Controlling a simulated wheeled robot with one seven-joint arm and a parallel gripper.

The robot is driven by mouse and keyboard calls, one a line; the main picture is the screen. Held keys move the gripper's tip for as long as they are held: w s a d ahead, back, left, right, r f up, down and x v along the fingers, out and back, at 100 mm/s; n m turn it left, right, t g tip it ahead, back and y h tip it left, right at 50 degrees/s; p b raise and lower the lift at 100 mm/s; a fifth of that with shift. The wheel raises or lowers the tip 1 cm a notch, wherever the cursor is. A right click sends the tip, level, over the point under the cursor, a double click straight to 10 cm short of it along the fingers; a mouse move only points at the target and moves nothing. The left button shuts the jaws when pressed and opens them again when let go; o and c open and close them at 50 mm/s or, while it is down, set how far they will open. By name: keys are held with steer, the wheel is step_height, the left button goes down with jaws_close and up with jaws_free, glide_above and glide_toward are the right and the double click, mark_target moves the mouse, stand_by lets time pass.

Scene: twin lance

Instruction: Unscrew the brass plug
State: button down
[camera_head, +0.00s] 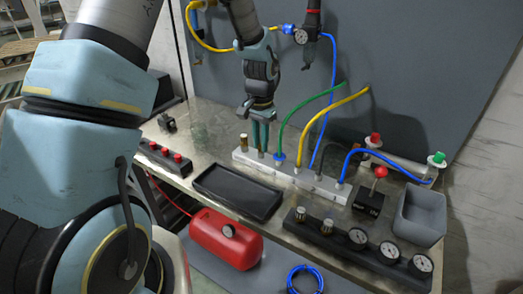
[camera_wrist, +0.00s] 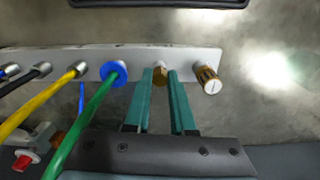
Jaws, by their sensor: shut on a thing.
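The brass plug (camera_wrist: 160,76) is a small hex-shaped fitting in the pale manifold block (camera_wrist: 198,58), seen in the wrist view. My gripper (camera_wrist: 161,77) has its two teal fingers shut on the plug, one on each side. In the head view my gripper (camera_head: 260,146) points down at the left part of the manifold block (camera_head: 318,185), and its fingers hide the plug. A taller knurled brass fitting with a slotted end (camera_wrist: 208,80) sits beside it, just outside the right finger. It also shows in the head view (camera_head: 243,140).
A blue collar (camera_wrist: 114,73) with a green hose sits close to the left finger. Yellow and blue hoses (camera_head: 345,103) rise from the manifold. A black tray (camera_head: 237,207) lies in front, with a red tank (camera_head: 225,240) below. A grey bin (camera_head: 421,215) stands at right.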

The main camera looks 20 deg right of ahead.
steer(key=n, duration=0.5)
steer(key=shift+d+r+n, duration=0.1)
steer(key=shift+n, duration=0.2)
steer(key=n+p, duration=0.1)
steer(key=n, duration=0.4)
steer(key=shift+r+n, duration=0.15)
steer(key=shift+n, duration=0.15)
steer(key=n+p, duration=0.2)
steer(key=n, duration=0.1)
steer(key=shift+d+r+n, duration=0.1)
steer(key=shift+n, duration=0.2)
steer(key=shift+w+f+n, duration=0.1)
steer(key=shift+f+n, duration=0.1)
steer(key=shift+n, duration=0.8)
steer(key=n, duration=0.4)
steer(key=shift+r, duration=0.6)
steer(key=shift+r, duration=1.5)
